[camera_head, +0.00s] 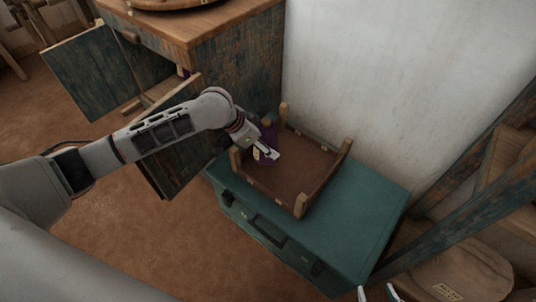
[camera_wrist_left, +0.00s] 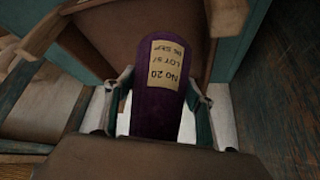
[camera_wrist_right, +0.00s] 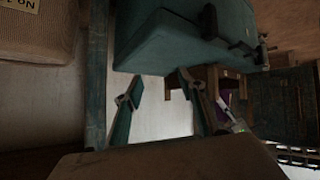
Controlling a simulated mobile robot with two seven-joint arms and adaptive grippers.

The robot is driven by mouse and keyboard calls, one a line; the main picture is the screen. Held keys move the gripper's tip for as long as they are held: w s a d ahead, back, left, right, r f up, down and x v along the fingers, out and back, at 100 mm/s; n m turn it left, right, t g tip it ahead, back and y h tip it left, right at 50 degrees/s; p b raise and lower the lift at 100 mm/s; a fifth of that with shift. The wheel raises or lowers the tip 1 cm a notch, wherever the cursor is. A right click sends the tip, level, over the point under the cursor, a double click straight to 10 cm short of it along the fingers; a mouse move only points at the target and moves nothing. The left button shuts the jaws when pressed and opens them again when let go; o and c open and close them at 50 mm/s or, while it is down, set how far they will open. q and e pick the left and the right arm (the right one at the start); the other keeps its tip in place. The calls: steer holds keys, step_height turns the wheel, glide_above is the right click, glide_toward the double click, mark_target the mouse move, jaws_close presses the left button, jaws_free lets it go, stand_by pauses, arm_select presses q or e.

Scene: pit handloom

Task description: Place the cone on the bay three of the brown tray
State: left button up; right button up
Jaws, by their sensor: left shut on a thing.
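The purple cone (camera_head: 268,134) with a cream label is in my left gripper (camera_head: 266,154). In the left wrist view the cone (camera_wrist_left: 157,108) sits between the two fingers, its label reading "No 20". The brown tray (camera_head: 318,172), with wooden corner posts, lies on a teal chest. My left gripper and the cone are at the tray's left part; whether the cone touches the tray floor I cannot tell. Bay divisions are not clear. My right gripper (camera_head: 378,293) is at the bottom edge, away from the tray; in the right wrist view its fingers (camera_wrist_right: 158,95) are apart and empty.
The teal chest (camera_head: 365,215) has bare lid in front and right of the tray. A worn cabinet (camera_head: 240,75) with open doors stands behind left. A white wall (camera_head: 400,80) is behind.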

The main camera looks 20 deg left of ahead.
arm_select(q)
steer(key=shift+f, duration=0.25)
step_height(320, 180, down, 6)
steer(key=shift+s+r+b, duration=0.1)
steer(key=shift+b, duration=1.05)
steer(key=shift+r, duration=0.2)
steer(key=shift+f, duration=0.15)
arm_select(e)
steer(key=shift+w+a+r+t, duration=0.3)
steer(key=shift+w+a+r, duration=0.2)
steer(key=shift+w+a, duration=0.1)
